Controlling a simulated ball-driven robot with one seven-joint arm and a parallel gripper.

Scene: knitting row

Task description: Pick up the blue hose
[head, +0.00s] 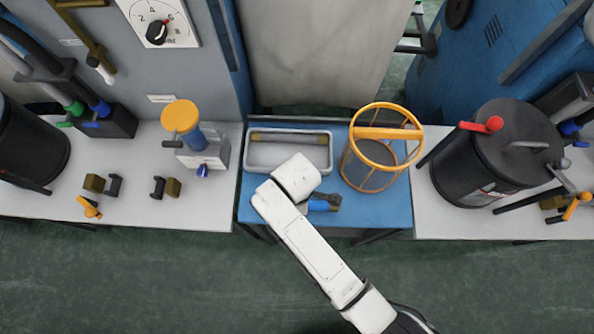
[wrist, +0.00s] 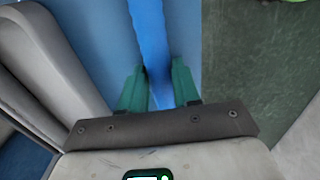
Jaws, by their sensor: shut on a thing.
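The blue hose (wrist: 150,40) runs between the two green fingers of my gripper (wrist: 160,88) in the wrist view, and the fingers are shut on it. My arm covers the fingers there, and I cannot tell how much of the hose rests on the table.
A white tray (head: 322,168) holding a brownish bar stands behind my arm on the blue table (head: 395,213). A mesh basket with a yellow rim (head: 373,186) stands to the right. Grey benches with black drums flank the table. The green floor in front is clear.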

